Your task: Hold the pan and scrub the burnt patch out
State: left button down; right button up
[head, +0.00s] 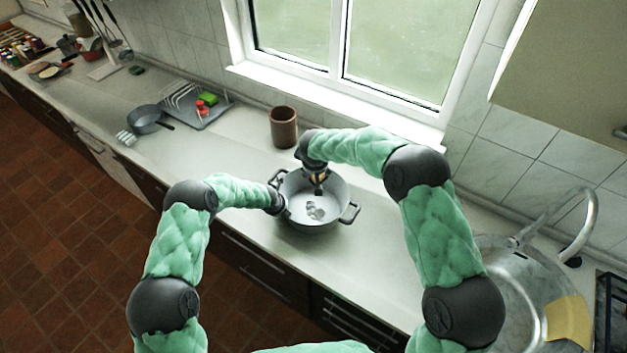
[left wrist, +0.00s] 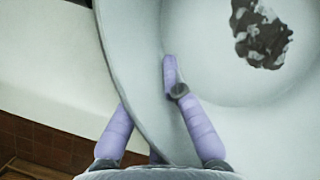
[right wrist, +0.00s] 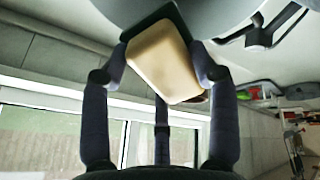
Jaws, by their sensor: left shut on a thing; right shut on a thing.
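The grey pan (head: 332,192) stands on the counter, with a dark handle on either side. A mottled grey-brown burnt patch (head: 315,211) lies on its floor; it also shows in the left wrist view (left wrist: 262,32). My left gripper (head: 281,205) is shut on the pan's left wall, with fingers on both sides of the rim (left wrist: 150,112). My right gripper (head: 318,182) is shut on a tan sponge block (right wrist: 160,62), inside the far part of the pan, behind the patch. I cannot tell whether the sponge touches the pan.
A brown canister (head: 284,128) stands behind the pan. A small saucepan (head: 145,119) and a drying rack (head: 190,104) with a green sponge are at the left. The sink (head: 500,270) and a yellow cloth (head: 569,321) are at the right.

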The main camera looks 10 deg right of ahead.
jog(key=shift+w+a+f+g+y, duration=0.25)
jog(key=shift+a+f+g, duration=0.4)
jog(key=shift+f, duration=2.5)
jog(key=shift+w+a+f+g+y, duration=0.25)
jog(key=shift+a+f+g, duration=0.4)
jog(key=shift+f, duration=2.55)
jog(key=shift+w+a+f+g+y, duration=0.1)
jog(key=shift+a+f+g+y, duration=0.4)
jog(key=shift+f, duration=2.65)
jog(key=shift+f, duration=0.55)
jog(key=shift+s+d+r, duration=0.1)
jog(key=shift+s+d, duration=0.4)
jog(key=shift+d, duration=0.2)
jog(key=shift+s+d, duration=0.5)
jog(key=shift+d, duration=0.15)
jog(key=shift+s+d, duration=0.75)
jog(key=shift+d, duration=0.15)
jog(key=shift+s+d, duration=0.7)
jog(key=shift+d, duration=0.2)
jog(key=shift+s+d+f, duration=0.1)
jog(key=shift+f, duration=0.15)
